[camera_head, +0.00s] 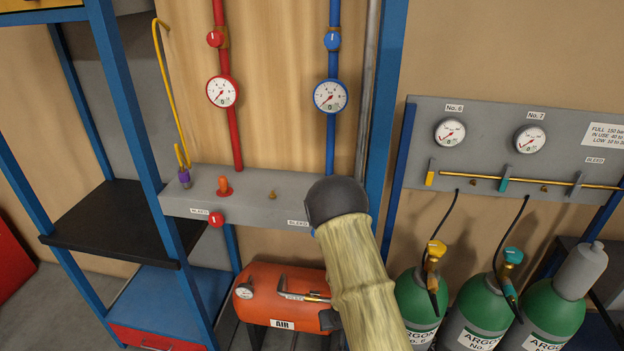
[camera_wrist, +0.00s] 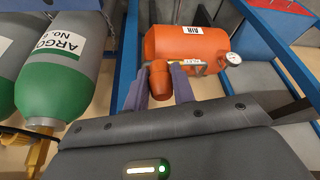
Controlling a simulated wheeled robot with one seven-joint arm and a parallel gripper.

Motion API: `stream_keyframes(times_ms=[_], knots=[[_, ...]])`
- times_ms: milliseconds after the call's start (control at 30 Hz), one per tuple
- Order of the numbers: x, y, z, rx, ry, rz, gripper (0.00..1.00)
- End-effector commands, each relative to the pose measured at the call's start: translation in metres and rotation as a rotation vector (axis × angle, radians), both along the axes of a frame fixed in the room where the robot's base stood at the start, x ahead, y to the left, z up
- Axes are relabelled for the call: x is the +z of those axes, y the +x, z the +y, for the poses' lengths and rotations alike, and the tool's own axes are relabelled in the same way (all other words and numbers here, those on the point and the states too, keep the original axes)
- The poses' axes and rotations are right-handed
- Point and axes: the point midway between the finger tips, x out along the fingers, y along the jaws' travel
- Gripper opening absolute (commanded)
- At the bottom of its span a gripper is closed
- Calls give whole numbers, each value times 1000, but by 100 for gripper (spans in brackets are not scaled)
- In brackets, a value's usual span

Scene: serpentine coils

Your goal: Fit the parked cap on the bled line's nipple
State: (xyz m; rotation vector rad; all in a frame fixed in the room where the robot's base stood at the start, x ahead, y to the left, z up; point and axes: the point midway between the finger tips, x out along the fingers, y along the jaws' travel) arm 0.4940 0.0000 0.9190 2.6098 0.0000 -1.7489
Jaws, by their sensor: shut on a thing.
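In the wrist view my gripper (camera_wrist: 159,74) has its two fingers shut on a small orange-brown cap (camera_wrist: 160,86). In the head view my dark wrist (camera_head: 335,199) is at the right end of the grey ledge (camera_head: 250,207) and hides the fingers and cap. A red pipe (camera_head: 235,140) and a blue pipe (camera_head: 330,140) come down to this ledge. An orange piece (camera_head: 222,187) stands on a red base below the red pipe. A small bare brass stub (camera_head: 272,195) stands mid-ledge. Any nipple below the blue pipe is hidden by my wrist.
A red gauge (camera_head: 222,92) and blue gauge (camera_head: 330,96) sit on the pipes. A yellow hooked rod (camera_head: 168,90) stands at the ledge's left end. An orange air tank (camera_head: 275,298) lies below. Green argon cylinders (camera_head: 475,318) and a gauge panel (camera_head: 500,152) are right.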

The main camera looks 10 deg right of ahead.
Motion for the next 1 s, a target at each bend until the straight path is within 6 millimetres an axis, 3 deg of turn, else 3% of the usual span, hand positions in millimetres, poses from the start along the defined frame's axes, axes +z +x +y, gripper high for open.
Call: stream_keyframes(times_ms=[433,567,667,767,1000], knots=[[0,0,-1,-2,0,0,0],[9,6,-1,-9,-1,-5,0],[29,19,0,-24,-4,-10,0],[61,37,2,-51,-8,-13,0],[165,71,3,-139,-17,-14,0]])
